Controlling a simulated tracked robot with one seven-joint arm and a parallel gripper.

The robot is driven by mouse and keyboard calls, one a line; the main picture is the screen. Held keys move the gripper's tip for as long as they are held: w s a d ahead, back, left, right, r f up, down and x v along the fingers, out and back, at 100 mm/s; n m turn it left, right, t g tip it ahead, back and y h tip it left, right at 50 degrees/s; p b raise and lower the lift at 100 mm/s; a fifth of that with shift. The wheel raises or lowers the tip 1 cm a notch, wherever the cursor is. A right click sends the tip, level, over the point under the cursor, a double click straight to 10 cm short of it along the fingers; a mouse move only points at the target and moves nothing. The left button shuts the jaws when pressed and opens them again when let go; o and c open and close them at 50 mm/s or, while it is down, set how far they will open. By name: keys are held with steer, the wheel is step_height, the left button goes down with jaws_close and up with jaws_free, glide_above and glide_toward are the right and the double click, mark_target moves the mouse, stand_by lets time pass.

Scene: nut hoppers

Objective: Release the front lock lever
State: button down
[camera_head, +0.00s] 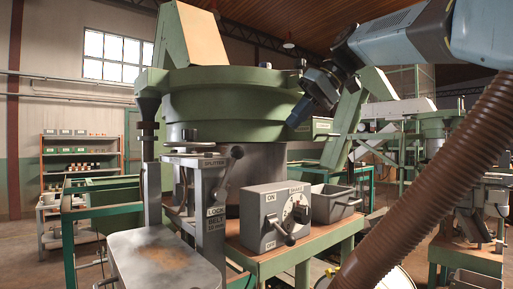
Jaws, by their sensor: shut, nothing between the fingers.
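A metal lever with a black ball knob (237,152) stands up at a steep tilt on the grey bracket (207,162) marked SPLITTER. A plate marked LOCK (216,211) is below it on the same post. This lever seems to be the front lock lever, though no label names it fully. My gripper (291,122) comes in from the upper right, points down and left, and is shut and empty. It is in front of the big green bowl (225,95), above and to the right of the lever, apart from it. Its fingertips are small and dark.
A grey control box (275,217) with ON and OFF marks, a dial and a lever stands on the green-framed table, beside a grey bin (334,203). A worn metal plate (165,262) is at the lower left. A brown ribbed hose (440,190) crosses the right side.

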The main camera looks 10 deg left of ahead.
steer(key=x, duration=0.9)
steer(key=shift+a+f, duration=0.2)
steer(key=shift+f, duration=0.05)
steer(key=shift+s+a+r, duration=0.15)
steer(key=shift+s+a, duration=0.75)
steer(key=shift+a, duration=0.3)
steer(key=shift+s+a+r, duration=0.1)
steer(key=shift+s+a, duration=0.2)
steer(key=shift+a, duration=0.15)
